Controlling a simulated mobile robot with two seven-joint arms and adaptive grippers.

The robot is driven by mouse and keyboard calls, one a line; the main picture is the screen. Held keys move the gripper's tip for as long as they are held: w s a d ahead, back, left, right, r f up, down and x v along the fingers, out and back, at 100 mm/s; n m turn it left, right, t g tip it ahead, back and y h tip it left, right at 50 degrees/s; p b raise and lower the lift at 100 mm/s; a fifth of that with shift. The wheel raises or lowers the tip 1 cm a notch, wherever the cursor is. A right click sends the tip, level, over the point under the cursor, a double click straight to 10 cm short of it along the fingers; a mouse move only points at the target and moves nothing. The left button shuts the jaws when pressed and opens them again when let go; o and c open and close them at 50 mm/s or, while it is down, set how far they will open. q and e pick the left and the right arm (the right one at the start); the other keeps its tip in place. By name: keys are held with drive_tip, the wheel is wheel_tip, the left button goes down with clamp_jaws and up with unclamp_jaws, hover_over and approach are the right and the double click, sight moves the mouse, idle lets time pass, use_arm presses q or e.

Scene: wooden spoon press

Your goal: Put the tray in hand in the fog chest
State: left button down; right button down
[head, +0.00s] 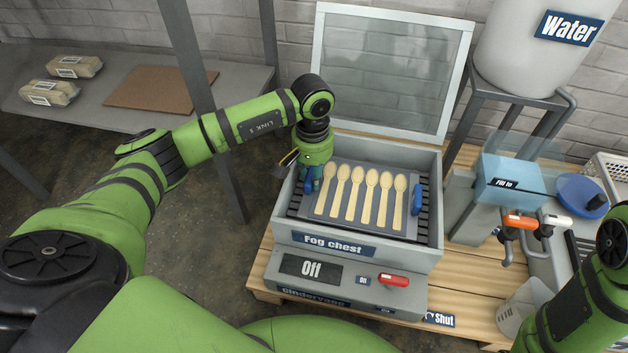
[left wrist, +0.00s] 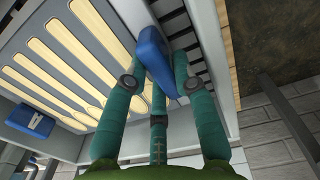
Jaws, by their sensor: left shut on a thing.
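The grey tray (head: 408,222) carries several pale wooden spoons (head: 357,195) side by side and has a blue handle at each end. It lies inside the open fog chest (head: 300,234), over a dark slatted floor. My left gripper (head: 313,180) is shut on the tray's left blue handle; the wrist view shows its teal fingers (left wrist: 155,82) around that handle (left wrist: 154,58). The right blue handle (head: 417,199) is free. The chest's glass lid (head: 385,70) stands raised at the back. I cannot tell whether the tray rests fully on the slats. My right gripper is out of view.
A water tank (head: 520,55) and a light-blue basin (head: 512,172) stand to the right. A shelf (head: 90,105) with wrapped bundles (head: 50,93) is at the left.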

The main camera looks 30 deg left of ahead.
use_arm(q)
drive_tip(key=shift+f, duration=0.3)
drive_tip(key=shift+r, duration=0.1)
drive_tip(key=shift+f, duration=0.2)
drive_tip(key=c, duration=1.3)
unclamp_jaws()
drive_tip(key=shift+r, duration=0.1)
